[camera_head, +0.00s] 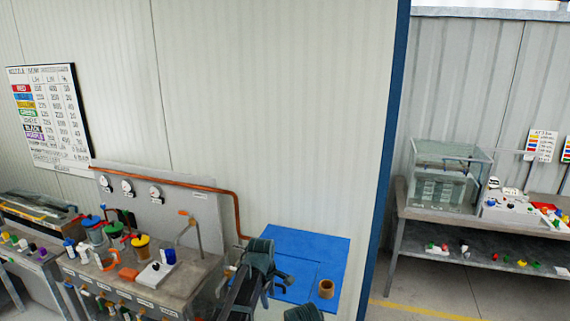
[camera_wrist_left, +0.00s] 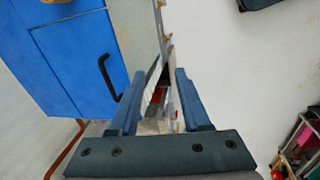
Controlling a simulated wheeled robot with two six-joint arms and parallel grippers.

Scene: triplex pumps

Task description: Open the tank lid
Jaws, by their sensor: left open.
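The tank is a blue box with a flat blue lid (camera_head: 306,244), low against the wall in the head view. Its blue surface (camera_wrist_left: 75,55) also fills the upper left of the left wrist view, with a black bar handle (camera_wrist_left: 109,76) on it. The lid looks closed. My left gripper (camera_head: 279,287) is in front of the tank's left part in the head view and hides some of it. In the left wrist view my left gripper (camera_wrist_left: 163,76) has its fingers apart with nothing held; the handle is left of the fingers, apart from them.
A brown cylinder (camera_head: 326,289) is at the tank's right side. A bench (camera_head: 180,279) with gauges, a copper pipe and coloured-lid jars stands left of the tank. A blue post (camera_head: 384,150) rises to the right. Beyond it is a table with a clear tank (camera_head: 446,180).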

